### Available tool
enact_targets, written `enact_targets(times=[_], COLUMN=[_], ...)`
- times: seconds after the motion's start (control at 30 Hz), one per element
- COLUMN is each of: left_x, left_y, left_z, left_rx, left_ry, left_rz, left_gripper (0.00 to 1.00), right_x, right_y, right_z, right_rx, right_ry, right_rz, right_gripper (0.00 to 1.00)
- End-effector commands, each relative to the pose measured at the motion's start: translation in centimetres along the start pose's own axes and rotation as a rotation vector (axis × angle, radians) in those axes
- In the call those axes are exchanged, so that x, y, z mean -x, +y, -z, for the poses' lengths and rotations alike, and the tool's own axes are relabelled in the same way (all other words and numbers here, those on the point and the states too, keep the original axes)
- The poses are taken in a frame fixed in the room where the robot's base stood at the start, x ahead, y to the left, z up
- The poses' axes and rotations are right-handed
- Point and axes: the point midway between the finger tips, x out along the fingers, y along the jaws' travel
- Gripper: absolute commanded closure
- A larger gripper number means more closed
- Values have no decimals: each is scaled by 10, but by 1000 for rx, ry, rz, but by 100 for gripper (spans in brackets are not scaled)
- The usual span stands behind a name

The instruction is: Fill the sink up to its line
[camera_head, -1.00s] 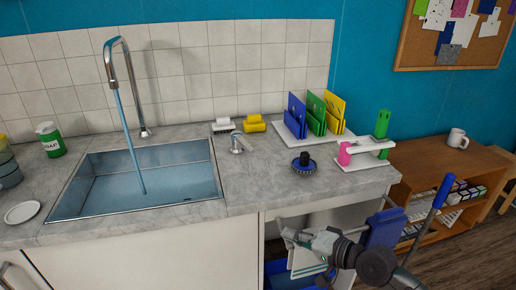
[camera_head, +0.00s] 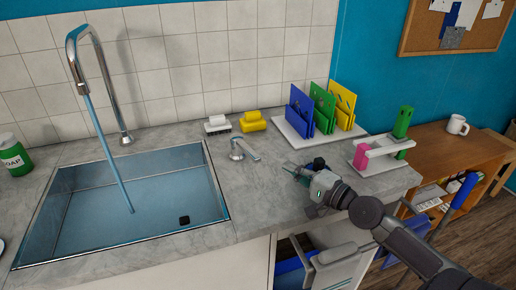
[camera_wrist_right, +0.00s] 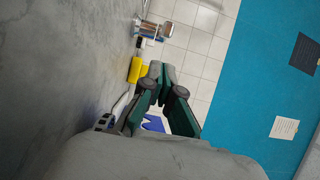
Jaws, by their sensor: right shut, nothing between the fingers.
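The sink (camera_head: 60,180) is set in the grey counter. A stream of water (camera_head: 108,155) runs from the tall chrome faucet (camera_head: 98,60) into it; bluish water seems to cover its floor. I cannot make out a fill line. A small dark square (camera_head: 184,220) shows low in the basin. The metal tap lever (camera_head: 240,150) stands on the counter right of the sink. My right gripper (camera_head: 291,168) is shut and empty over the counter, right of the lever and apart from it; its fingers also show in the right wrist view (camera_wrist_right: 162,72). My left gripper is out of view.
A white brush (camera_head: 217,125) and a yellow brush (camera_head: 253,122) stand behind the lever. Coloured boards (camera_head: 323,110) stand in a white rack. A white stand with pink and green items (camera_head: 382,150) is at the right. A green soap jar (camera_head: 14,157) is left.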

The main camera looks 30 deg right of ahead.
Motion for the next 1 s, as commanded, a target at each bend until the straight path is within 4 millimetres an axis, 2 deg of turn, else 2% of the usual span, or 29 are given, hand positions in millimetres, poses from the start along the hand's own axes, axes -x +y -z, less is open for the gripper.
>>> enact_targets(times=[0.2, 0.33, 0.47, 0.63, 0.77, 1.0], left_x=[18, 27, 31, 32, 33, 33], left_y=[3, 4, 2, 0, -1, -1], left_z=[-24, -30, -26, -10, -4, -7], left_rx=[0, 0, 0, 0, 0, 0], left_ry=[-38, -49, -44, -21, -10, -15], left_rz=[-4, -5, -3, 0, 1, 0], left_gripper=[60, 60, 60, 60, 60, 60], right_x=[-27, -49, -69, -88, -95, -97], right_y=[-6, -5, -4, -1, 0, 0], right_z=[0, 0, 1, 0, 0, 0], right_rx=[-1, -2, -1, 0, 1, 1], right_ry=[1, 1, 0, 0, -1, -1], right_rz=[4, 4, 3, 1, 0, -1], right_gripper=[100, 100, 100, 100, 100, 100])
